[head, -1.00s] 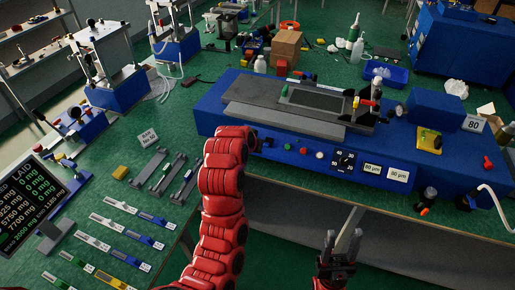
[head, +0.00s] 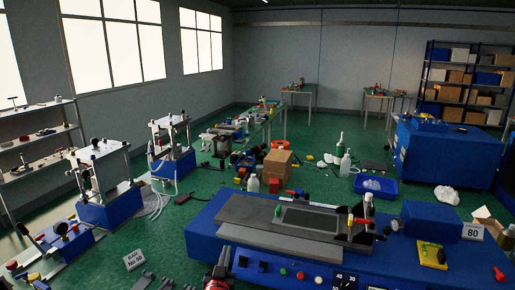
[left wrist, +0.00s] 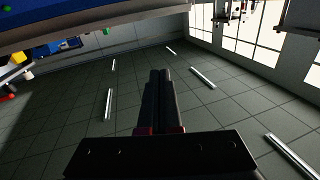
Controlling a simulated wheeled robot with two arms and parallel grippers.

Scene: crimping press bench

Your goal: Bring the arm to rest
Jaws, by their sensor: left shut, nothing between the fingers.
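My left gripper (left wrist: 160,74) is seen from behind in the left wrist view. Its two dark fingers lie together with nothing between them, pointing out over open grey tiled floor. In the head view a red and grey part of my left arm (head: 217,272) shows at the bottom edge, in front of the blue press (head: 205,240). My right gripper is in neither view now.
The press, with a grey plate (head: 310,218) on top, fills the lower right. Blue stands (head: 110,208) are at left. A cardboard box (head: 277,165), bottles and a blue tray (head: 375,186) lie behind. Strips of light (left wrist: 203,77) cross the floor.

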